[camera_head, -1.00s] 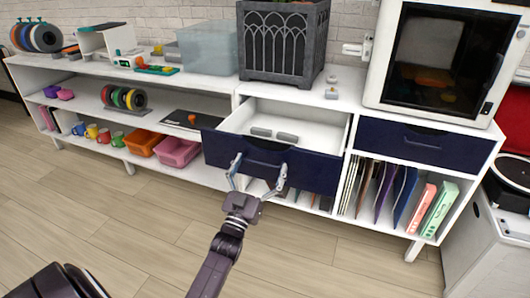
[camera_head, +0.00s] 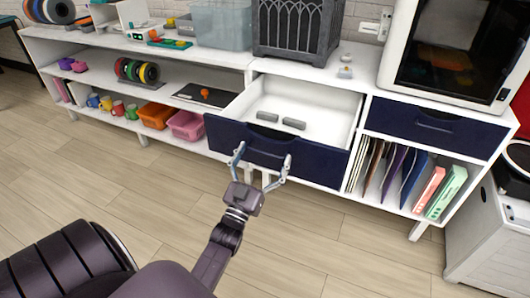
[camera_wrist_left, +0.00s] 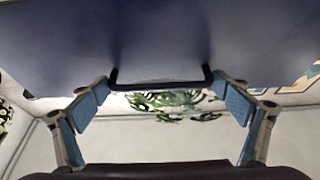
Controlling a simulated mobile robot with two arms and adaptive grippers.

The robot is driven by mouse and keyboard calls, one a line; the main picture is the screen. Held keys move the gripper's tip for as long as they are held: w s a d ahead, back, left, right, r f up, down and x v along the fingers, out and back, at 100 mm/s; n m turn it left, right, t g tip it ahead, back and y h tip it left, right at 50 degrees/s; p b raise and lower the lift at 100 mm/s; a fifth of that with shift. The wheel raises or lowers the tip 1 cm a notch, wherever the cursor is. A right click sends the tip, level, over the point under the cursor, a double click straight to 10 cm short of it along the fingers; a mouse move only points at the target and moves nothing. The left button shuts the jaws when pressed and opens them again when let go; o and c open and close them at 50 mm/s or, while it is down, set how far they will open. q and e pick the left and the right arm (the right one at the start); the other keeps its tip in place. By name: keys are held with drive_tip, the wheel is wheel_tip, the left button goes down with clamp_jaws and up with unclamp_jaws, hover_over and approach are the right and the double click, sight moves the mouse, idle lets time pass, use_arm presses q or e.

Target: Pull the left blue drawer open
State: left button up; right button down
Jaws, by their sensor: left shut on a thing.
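The left blue drawer (camera_head: 324,167) stands well out from the white cabinet, with its white inside showing and two small grey blocks (camera_head: 294,124) lying in it. My left gripper (camera_head: 263,160) is at the middle of the drawer's dark blue front, its two fingers at either side of the handle and shut on it. In the left wrist view the black bar handle (camera_wrist_left: 160,83) runs between the blue finger pads, below the drawer front (camera_wrist_left: 160,40) that fills the top. The exact contact at the pads is hard to see. My right gripper is not in view.
A second blue drawer (camera_head: 435,124) to the right is closed, under a white 3D printer (camera_head: 391,45). A grey planter (camera_head: 293,30) stands on the cabinet top behind the open drawer. The wooden floor (camera_head: 330,250) in front is clear.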

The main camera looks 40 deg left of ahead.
use_arm(q)
drive_tip(key=o, duration=1.4)
drive_tip(key=shift+d, duration=0.1)
drive_tip(key=v, duration=1.2)
